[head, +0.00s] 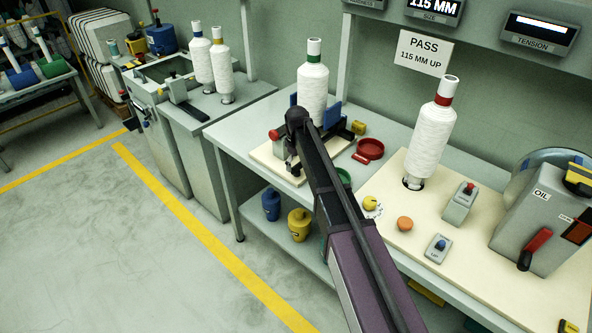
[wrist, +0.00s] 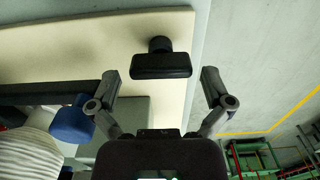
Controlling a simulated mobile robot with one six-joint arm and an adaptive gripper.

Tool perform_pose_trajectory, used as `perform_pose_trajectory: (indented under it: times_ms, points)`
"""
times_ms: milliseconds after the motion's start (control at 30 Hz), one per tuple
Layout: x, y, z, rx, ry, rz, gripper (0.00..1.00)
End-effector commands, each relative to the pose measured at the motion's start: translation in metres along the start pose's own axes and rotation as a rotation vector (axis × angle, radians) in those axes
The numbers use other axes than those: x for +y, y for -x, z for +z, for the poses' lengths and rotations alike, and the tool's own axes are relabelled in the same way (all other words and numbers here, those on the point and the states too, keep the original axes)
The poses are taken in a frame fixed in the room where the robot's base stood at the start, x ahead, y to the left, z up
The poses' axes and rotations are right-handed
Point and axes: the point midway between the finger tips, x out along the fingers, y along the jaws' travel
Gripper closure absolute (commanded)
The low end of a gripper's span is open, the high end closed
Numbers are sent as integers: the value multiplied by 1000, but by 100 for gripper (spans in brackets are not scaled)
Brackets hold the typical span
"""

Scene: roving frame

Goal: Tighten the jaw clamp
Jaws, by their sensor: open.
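The jaw clamp sits on a cream board on the bench, its blue jaws (head: 331,115) on either side of a white bobbin with a green cap (head: 313,88). In the wrist view, a blue jaw (wrist: 73,120) and the white bobbin (wrist: 30,152) show at the lower left. A black bar handle (wrist: 160,66) on a short round stem shows ahead of my gripper. My gripper (wrist: 161,85) is open and empty, its fingers spread to both sides of the handle, apart from it. In the head view my gripper (head: 292,164) is at the clamp's front, and my arm hides part of the clamp.
A red dish (head: 370,149) and a red-knobbed part (head: 275,135) are near the clamp. A second bobbin with a red cap (head: 432,135) stands on the right board. A sign (head: 423,51) reads "PASS 115 MM UP". The floor in front is clear, with yellow lines.

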Motion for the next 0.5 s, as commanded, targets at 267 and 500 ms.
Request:
perform_pose_trajectory:
  times_ms: [267,500]
  points:
    - [0,-9,0,0,0,0,0]
    - [0,-9,0,0,0,0,0]
